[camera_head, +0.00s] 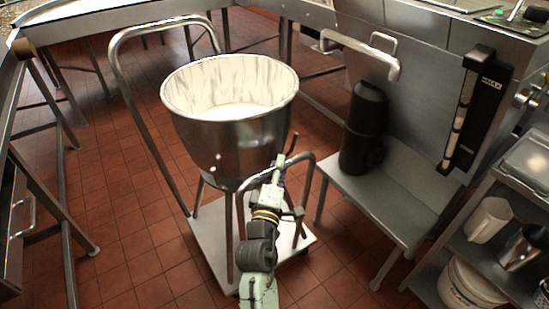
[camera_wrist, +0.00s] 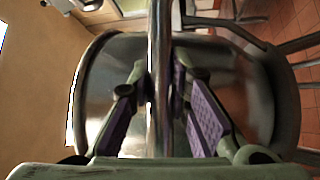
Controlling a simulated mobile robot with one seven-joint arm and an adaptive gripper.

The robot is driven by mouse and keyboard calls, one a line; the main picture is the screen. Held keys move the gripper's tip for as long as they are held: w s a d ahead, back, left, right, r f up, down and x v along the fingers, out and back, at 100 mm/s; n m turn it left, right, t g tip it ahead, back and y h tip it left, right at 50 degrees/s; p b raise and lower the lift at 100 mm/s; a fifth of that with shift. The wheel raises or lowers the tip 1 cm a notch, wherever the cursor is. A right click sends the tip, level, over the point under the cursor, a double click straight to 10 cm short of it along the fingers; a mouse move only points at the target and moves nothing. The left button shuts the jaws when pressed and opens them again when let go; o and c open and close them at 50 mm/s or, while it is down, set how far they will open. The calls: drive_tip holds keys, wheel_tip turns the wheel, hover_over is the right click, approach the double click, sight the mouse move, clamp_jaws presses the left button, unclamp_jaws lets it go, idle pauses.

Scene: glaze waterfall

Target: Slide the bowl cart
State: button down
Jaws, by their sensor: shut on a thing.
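The bowl cart carries a large metal bowl (camera_head: 228,135) with a white, streaked inside. The bowl sits on a frame above a pale flat base (camera_head: 205,235) on the tiled floor. A tall bent-tube handle (camera_head: 127,75) rises on its left, and a lower tube handle (camera_head: 303,175) is on the near right side. My gripper (camera_head: 284,165) is at this lower handle. In the wrist view, my gripper (camera_wrist: 162,100) has its purple-padded fingers on both sides of a shiny vertical bar (camera_wrist: 160,60), shut on it. The bowl (camera_wrist: 225,85) is just behind the bar.
A steel bench (camera_head: 385,200) with a black container (camera_head: 363,125) stands to the right. Shelves with a white jug (camera_head: 489,220) and a white bucket (camera_head: 465,285) are at the lower right. Steel table legs (camera_head: 60,170) line the left. Red tiled floor (camera_head: 160,270) is open in front and left of the cart.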

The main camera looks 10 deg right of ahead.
drive_tip(key=shift+s+d, duration=0.1)
drive_tip(key=shift+s, duration=0.25)
drive_tip(key=c, duration=1.5)
unclamp_jaws()
